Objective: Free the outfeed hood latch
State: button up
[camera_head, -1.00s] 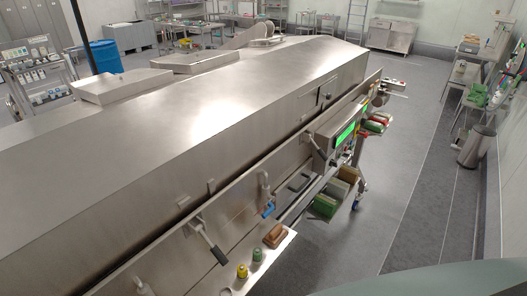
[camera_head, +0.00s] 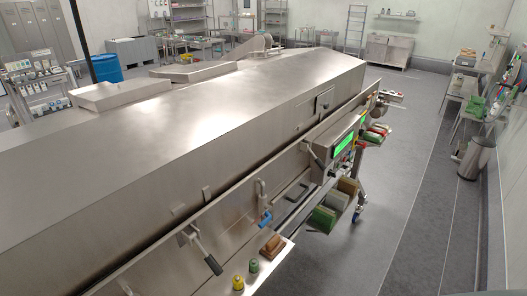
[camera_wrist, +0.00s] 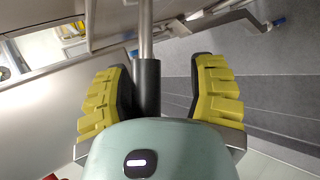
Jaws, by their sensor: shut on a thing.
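In the wrist view, my gripper (camera_wrist: 170,88) has two yellow ribbed fingers on either side of a steel lever with a black grip (camera_wrist: 146,85). The grip lies close to the left finger; a gap shows by the right one. In the head view my gripper is not seen. There, the long steel hood (camera_head: 200,110) carries a black-handled lever (camera_head: 207,254), a blue-tipped lever (camera_head: 264,214) and a dark lever (camera_head: 315,155) along its near side. I cannot tell which lever is in my gripper.
A control box with a green screen (camera_head: 343,145) stands out from the near side. Green and tan bins (camera_head: 325,217) hang below it. A yellow button (camera_head: 238,284) and a brown block (camera_head: 271,245) sit on a ledge. The floor to the right (camera_head: 405,200) is clear.

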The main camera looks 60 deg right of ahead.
notch_tip(320, 180, down, 8)
jog(key=w+n+t+y+b, duration=0.25)
jog(key=n+t+b, duration=0.4)
jog(key=b, duration=1.65)
jog(key=s+a+f+v, duration=0.1)
jog(key=v, duration=1.6)
jog(key=w+r+m+g+y+p, duration=0.45)
jog(key=r+m+p, duration=0.25)
jog(key=r+p, duration=0.55)
jog(key=w+d+r+m+t+y+p, duration=0.2)
jog(key=d+r+p, duration=0.5)
jog(key=r, duration=0.6)
jog(key=w+d+r+m+t+y+p, duration=0.3)
jog(key=d+r+m+t+p, duration=0.3)
jog(key=r, duration=0.8)
jog(key=w+d+m+p, duration=0.1)
jog(key=d+m, duration=0.1)
jog(key=d, duration=0.1)
jog(key=shift+w+d+r+m, duration=0.25)
jog(key=shift+r+m, duration=0.05)
jog(key=shift+m, duration=0.05)
